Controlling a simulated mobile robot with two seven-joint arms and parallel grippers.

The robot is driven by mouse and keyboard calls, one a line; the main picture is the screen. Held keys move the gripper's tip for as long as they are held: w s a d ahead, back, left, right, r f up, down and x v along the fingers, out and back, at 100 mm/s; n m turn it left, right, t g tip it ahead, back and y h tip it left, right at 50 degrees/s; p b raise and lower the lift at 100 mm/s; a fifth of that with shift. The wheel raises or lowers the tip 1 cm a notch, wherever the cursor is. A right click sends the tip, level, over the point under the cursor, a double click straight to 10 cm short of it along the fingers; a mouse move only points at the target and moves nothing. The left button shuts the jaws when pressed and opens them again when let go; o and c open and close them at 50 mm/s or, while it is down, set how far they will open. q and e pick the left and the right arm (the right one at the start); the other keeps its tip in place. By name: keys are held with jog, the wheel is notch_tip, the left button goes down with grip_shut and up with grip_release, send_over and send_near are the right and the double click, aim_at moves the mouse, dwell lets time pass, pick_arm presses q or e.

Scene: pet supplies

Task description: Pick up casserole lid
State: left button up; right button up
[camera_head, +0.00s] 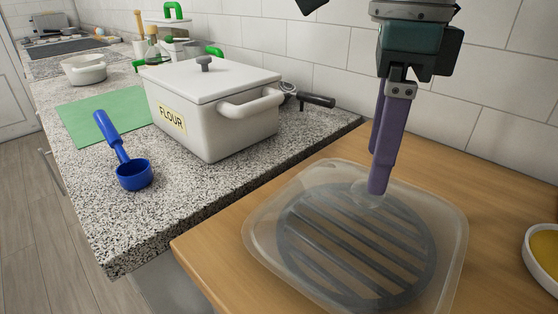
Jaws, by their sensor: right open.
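A clear, rounded-square lid (256,236), which looks like the casserole lid, lies on the wooden counter. Dark slats with a round rim show through it. Its small clear knob (366,200) sits near the far side, partly hidden by a finger. My right gripper (377,178) points down from above with its purple fingers open. Its fingertips are at the knob; I cannot tell whether they touch it. One finger largely hides the other. My left gripper does not show.
A white lidded box marked FLOUR (190,120) stands on the granite counter (230,180), left of the lid. A blue scoop (133,174) and a green mat (95,118) lie beside it. A white bowl with yellow contents (543,252) is at the right edge. A tiled wall is behind.

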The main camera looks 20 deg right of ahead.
aim_at(364, 209)
notch_tip(364, 209, down, 5)
jog(key=shift+a+r, duration=0.15)
jog(key=shift+r, duration=0.05)
jog(key=shift+c, duration=0.4)
grip_shut()
jog(key=shift+r, duration=0.1)
dwell(0.4)
